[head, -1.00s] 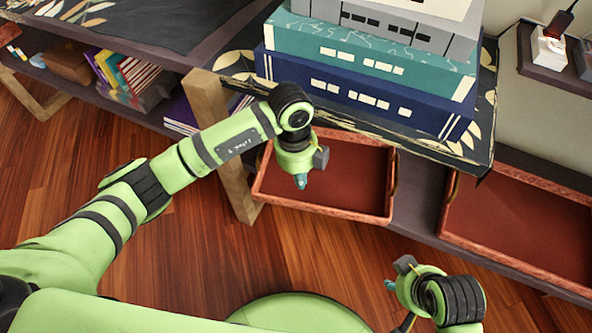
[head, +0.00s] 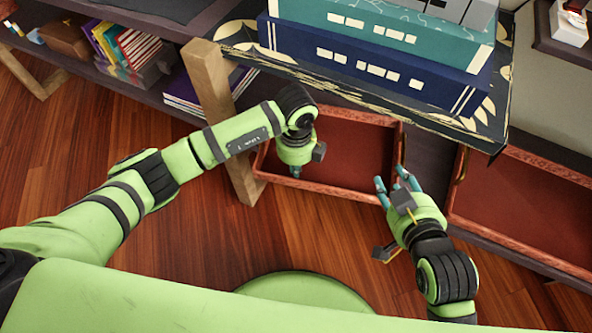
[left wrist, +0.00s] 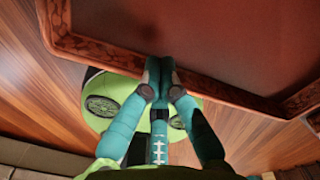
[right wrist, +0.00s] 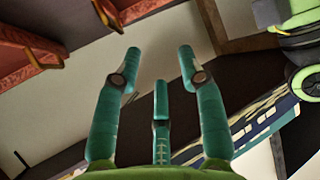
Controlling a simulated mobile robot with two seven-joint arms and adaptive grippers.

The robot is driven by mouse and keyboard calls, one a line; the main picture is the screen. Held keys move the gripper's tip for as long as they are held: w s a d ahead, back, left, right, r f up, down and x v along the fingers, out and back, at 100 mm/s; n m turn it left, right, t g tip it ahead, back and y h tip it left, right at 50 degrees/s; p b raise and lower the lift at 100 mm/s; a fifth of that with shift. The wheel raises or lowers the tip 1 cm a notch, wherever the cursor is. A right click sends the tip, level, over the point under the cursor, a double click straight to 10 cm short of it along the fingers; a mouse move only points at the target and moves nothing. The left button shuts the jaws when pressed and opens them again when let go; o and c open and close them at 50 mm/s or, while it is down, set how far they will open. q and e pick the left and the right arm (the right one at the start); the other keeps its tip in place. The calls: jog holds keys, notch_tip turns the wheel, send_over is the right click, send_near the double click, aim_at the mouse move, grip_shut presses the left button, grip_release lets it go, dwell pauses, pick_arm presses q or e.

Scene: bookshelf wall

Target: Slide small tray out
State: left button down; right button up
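The small tray (head: 345,189) has a reddish patterned rim and a dark red inside. It juts out under the dark shelf, with a brass handle at its right side. My left gripper (head: 295,171) points down over its front rim, left of the middle. In the left wrist view its fingertips (left wrist: 158,68) are together and cover part of the tray's rim (left wrist: 95,50); whether they pinch it is hidden. My right gripper (head: 392,187) is open and empty near the tray's front right corner. Its spread fingers (right wrist: 148,62) show in the right wrist view.
A larger red tray (head: 530,247) lies to the right, past a narrow gap. Big blue (head: 375,66) and teal (head: 400,22) books are stacked on the shelf above. A wooden leg (head: 221,120) stands just left of the small tray.

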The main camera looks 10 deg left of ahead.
aim_at(304, 182)
pick_arm(q)
jog(key=shift+f, duration=0.75)
pick_arm(e)
jog(key=r, duration=0.1)
jog(key=w+a+r+t, duration=0.1)
jog(key=shift+w+r+y, duration=0.15)
jog(key=shift+r+y, duration=0.15)
pick_arm(q)
jog(key=shift+s+d, duration=0.1)
jog(key=shift+s, duration=0.05)
jog(key=shift+s+d+p, duration=0.55)
jog(key=shift+s+d, duration=0.6)
pick_arm(e)
jog(key=s+d+f+g+h, duration=0.1)
jog(key=s+d+f+g, duration=0.3)
jog(key=s+f, duration=0.2)
jog(key=shift+d+f+h, duration=0.15)
jog(key=shift+f+h, duration=0.25)
